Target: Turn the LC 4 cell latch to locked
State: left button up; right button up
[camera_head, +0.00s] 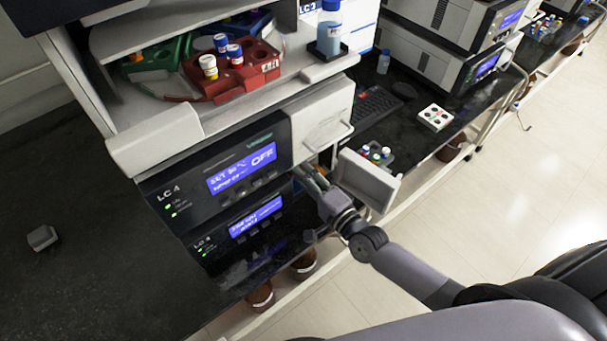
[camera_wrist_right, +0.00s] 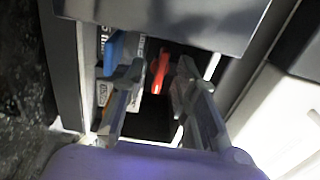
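The LC 4 unit (camera_head: 222,150) has a dark front panel with a lit blue display reading OFF. In the head view, my right gripper (camera_head: 312,180) reaches into the opening at the unit's right side, below a white cover with a handle. In the right wrist view, my right gripper (camera_wrist_right: 152,85) is open, its two fingers apart. A small red lever-like part (camera_wrist_right: 159,70) shows between and beyond the fingertips, inside a dark recess. It looks like the cell latch, but its setting cannot be told. A blue part (camera_wrist_right: 112,52) is beside the left finger. My left gripper is not in view.
A white door panel (camera_head: 368,182) stands swung open just right of my right gripper. A red vial rack (camera_head: 235,80) and blue-liquid bottle (camera_head: 328,35) stand above. The dark bench at left is mostly clear.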

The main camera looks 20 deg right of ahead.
jog(key=shift+c, duration=0.5)
grip_shut()
jog(key=shift+n, duration=0.3)
jog(key=n+p, duration=0.1)
jog(key=n, duration=0.1)
jog(key=shift+n, duration=0.3)
jog(key=n+p, duration=0.1)
jog(key=n, duration=0.3)
jog(key=shift+n, duration=0.3)
jog(key=n+p, duration=0.1)
jog(key=n, duration=0.4)
jog(key=shift+p, duration=0.35)
jog(key=n, duration=0.5)
jog(key=shift+p, duration=0.3)
